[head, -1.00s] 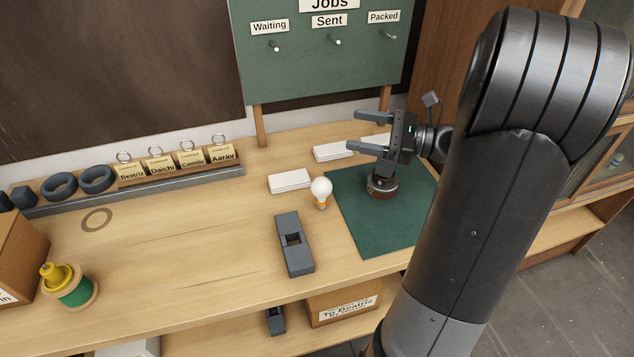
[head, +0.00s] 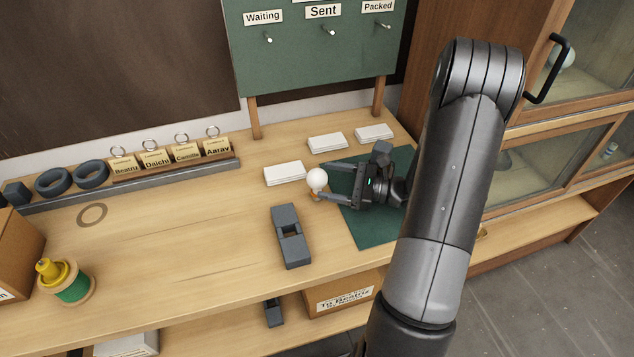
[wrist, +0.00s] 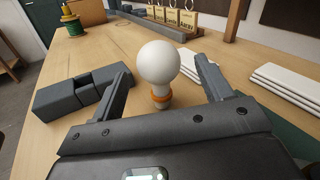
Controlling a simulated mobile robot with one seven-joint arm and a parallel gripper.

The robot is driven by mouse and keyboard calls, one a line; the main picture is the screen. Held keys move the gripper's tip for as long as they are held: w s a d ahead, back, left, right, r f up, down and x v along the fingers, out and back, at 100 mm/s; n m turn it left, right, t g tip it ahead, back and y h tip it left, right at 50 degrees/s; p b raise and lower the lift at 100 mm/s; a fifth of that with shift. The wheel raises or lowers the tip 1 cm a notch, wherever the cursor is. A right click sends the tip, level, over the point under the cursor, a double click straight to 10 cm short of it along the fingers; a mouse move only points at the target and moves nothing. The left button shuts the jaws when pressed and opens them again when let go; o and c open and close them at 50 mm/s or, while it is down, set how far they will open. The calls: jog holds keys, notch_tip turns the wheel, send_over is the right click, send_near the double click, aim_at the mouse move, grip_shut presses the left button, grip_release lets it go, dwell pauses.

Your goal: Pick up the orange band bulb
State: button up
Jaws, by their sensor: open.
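The orange band bulb (head: 317,180) stands upright on the workbench, with a white globe and an orange band around its base. It also shows in the wrist view (wrist: 158,68), between the two fingers and a little beyond the palm. My gripper (head: 324,180) is open and low over the bench, reaching in from the right, with one finger on each side of the bulb. In the wrist view my gripper (wrist: 163,80) shows a gap between each finger and the bulb. In the head view the near finger hides part of the bulb's base.
A dark grey block with a slot (head: 291,237) lies just in front of the bulb. White card stacks (head: 285,173) lie behind it. A green mat (head: 369,230) is under my gripper. A spool (head: 72,287) stands far left. The bench's middle left is clear.

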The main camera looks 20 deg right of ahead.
aim_at(309, 176)
jog(key=shift+x, duration=3.1)
jog(key=shift+s+r, duration=0.1)
jog(key=shift+c, duration=0.4)
jog(key=c, duration=1)
